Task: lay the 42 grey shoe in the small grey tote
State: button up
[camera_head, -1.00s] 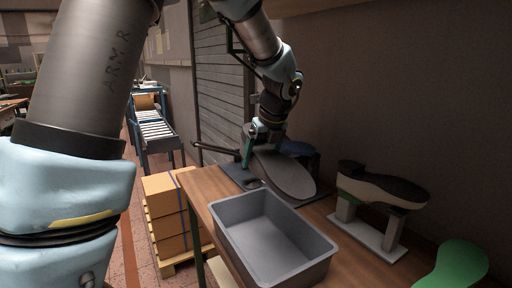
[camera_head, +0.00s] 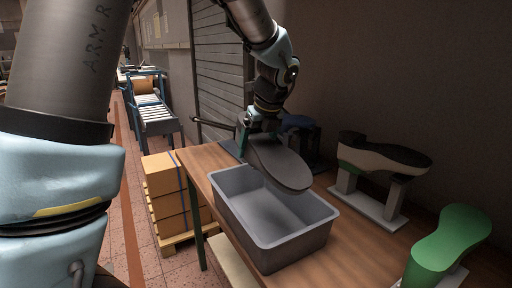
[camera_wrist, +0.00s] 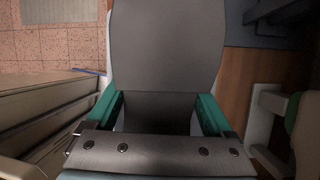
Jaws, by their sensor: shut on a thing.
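The grey shoe (camera_head: 280,165) is held by my gripper (camera_head: 262,130), sole side facing the head camera, above the back right part of the small grey tote (camera_head: 240,222). In the wrist view the grey shoe (camera_wrist: 167,45) stretches away between the green fingers of my gripper (camera_wrist: 160,108), which are shut on its near end. The tote is empty where I can see into it and stands on the wooden table. The shoe hides part of its back rim. Any size mark on the shoe does not show.
A green last (camera_head: 447,243) stands at the front right. Dark blue items lie behind the gripper. Stacked cartons (camera_head: 168,195) stand left of the table (camera_head: 360,245).

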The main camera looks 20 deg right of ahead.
aim_at(264, 141)
jog(key=shift+w+p, duration=0.4)
jog(key=shift+p, duration=0.2)
jog(key=shift+f, duration=0.2)
dwell(0.4)
notch_tip(264, 141, down, 7)
jog(key=b, duration=0.4)
dwell(1.2)
dwell(0.4)
jog(key=o, duration=1.5)
jog(key=shift+f, duration=0.1)
jog(key=v, duration=1.1)
jog(key=shift+b, duration=0.4)
jog(key=shift+f, duration=0.1)
